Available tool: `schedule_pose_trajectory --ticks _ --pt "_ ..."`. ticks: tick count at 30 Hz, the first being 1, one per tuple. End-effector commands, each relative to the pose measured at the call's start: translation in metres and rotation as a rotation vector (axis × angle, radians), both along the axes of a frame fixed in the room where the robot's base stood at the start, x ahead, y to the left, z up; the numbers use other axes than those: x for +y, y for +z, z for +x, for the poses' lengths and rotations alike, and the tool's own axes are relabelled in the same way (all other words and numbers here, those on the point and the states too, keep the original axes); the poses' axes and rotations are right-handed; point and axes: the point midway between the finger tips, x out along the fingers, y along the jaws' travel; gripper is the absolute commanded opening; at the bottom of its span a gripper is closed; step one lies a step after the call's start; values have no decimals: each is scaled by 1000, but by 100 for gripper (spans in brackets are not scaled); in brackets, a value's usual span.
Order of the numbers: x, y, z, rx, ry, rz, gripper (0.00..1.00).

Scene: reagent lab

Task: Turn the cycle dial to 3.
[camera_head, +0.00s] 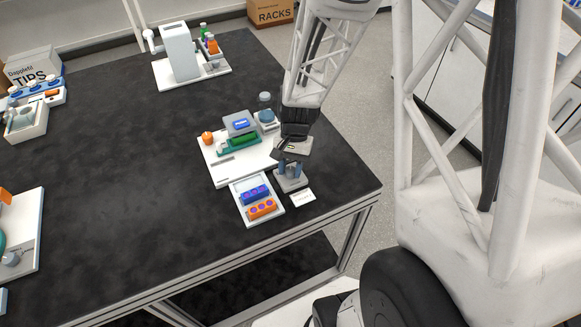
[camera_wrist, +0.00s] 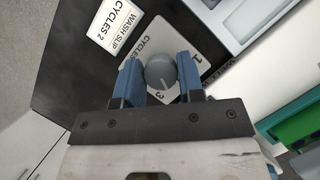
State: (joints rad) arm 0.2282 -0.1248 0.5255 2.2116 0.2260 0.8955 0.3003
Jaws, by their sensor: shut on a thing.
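The cycle dial is a round grey knob (camera_wrist: 160,69) on a pale plate (camera_wrist: 187,45) printed CYCLES, with a 1 and a 3 visible around it. My gripper (camera_wrist: 159,77) has its two blue fingers on either side of the knob, shut on it. A short white mark on the knob appears to point toward the 3, though it is small. In the head view my gripper (camera_head: 290,168) is low over the dial's grey base (camera_head: 291,185), and the knob is hidden there.
A white slip (camera_wrist: 107,24) reading WASH SLIP, CYCLES 2 lies beside the dial plate. A white tray (camera_head: 240,203) with blue and orange racks is close at the left. A white station (camera_head: 212,165) with a green part stands behind. The table's front edge is near.

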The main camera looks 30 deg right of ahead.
Motion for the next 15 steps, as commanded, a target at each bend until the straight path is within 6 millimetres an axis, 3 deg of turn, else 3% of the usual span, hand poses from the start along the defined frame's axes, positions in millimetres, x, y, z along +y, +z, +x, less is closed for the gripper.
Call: schedule_pose_trajectory --ticks 15 --pt "-1 1 0 -2 -394 -1 12"
